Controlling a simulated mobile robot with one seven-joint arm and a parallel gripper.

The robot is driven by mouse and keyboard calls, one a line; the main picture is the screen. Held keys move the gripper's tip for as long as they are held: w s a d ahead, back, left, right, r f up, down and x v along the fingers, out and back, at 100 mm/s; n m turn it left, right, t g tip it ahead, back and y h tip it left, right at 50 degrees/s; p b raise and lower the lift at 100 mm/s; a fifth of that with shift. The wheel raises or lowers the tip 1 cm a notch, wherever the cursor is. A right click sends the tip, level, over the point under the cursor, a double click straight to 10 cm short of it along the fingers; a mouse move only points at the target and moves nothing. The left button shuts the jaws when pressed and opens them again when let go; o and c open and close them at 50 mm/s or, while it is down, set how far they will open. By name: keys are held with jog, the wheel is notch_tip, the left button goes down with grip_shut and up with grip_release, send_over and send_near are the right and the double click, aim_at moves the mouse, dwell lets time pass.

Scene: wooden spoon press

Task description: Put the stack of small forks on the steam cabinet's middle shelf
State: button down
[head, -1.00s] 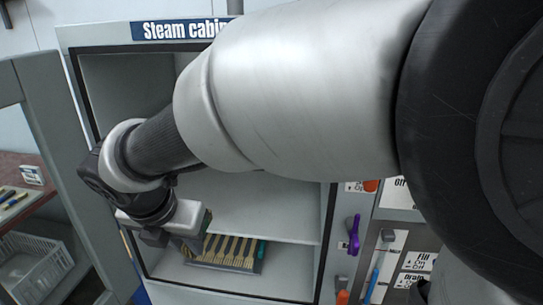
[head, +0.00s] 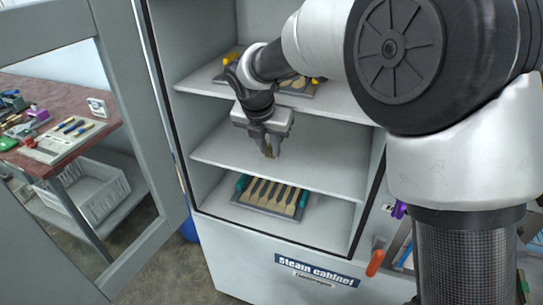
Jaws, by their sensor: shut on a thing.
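The steam cabinet (head: 315,272) stands open in the head view, with several shelf levels. Its middle shelf (head: 320,165) is bare apart from my gripper over it. My gripper (head: 268,149) points down above the middle shelf, left of its centre. It is shut on a small brown wooden piece (head: 270,151), which I take for the stack of small forks; its shape is mostly hidden by the fingers. I cannot tell whether the piece touches the shelf.
A tray of pale wooden pieces (head: 270,195) with teal ends lies on the bottom level. Another tray (head: 300,90) with yellow parts is on the upper shelf, partly behind my arm. The open door (head: 160,190) is at left, with a workbench (head: 75,110) and white crate (head: 95,190) beyond.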

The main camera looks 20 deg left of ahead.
aim_at(269, 156)
notch_tip(269, 156, down, 3)
jog(key=shift+f, duration=0.15)
jog(key=shift+w+f, duration=0.2)
jog(key=shift+f, duration=0.2)
jog(key=shift+s+d+f, duration=0.1)
jog(key=shift+f, duration=0.55)
jog(key=c, duration=1.6)
grip_release()
jog(key=shift+f, duration=0.15)
jog(key=shift+o, duration=0.2)
jog(key=shift+s, duration=0.1)
jog(key=shift+f+b, duration=0.1)
jog(key=shift+b, duration=0.2)
jog(key=shift+r, duration=0.5)
jog(key=p+v, duration=0.1)
jog(key=v, duration=1.1)
jog(key=shift+r, duration=0.45)
